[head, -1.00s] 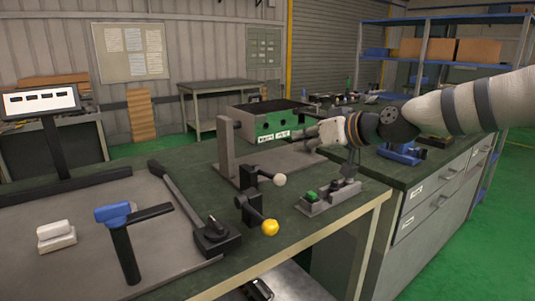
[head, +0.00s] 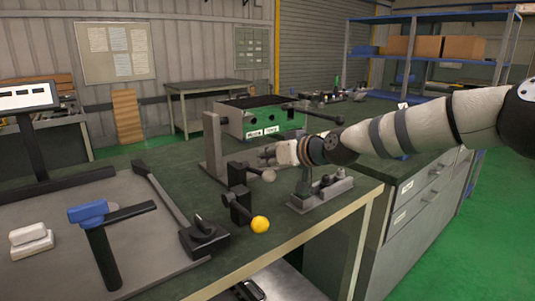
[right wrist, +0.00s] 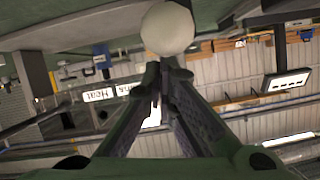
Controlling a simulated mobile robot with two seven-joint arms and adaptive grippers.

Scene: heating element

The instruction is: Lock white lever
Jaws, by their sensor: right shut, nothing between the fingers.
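The white lever's round knob (head: 268,175) sits on a dark lever arm by a black upright block (head: 237,172) on the green-topped bench. In the right wrist view the white knob (right wrist: 167,28) is large, just beyond the fingertips. My right gripper (head: 265,156) is shut and empty, pointing left just above the knob. In the right wrist view its shut fingers (right wrist: 160,78) end close to the knob; I cannot tell whether they touch it. My left gripper is not in view.
A yellow-knobbed lever (head: 260,224) stands nearer the front. A grey upright post (head: 213,145) and a green box (head: 262,118) stand behind. A switch block (head: 322,192) lies right of the levers. A blue-topped black stand (head: 88,212) is at left.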

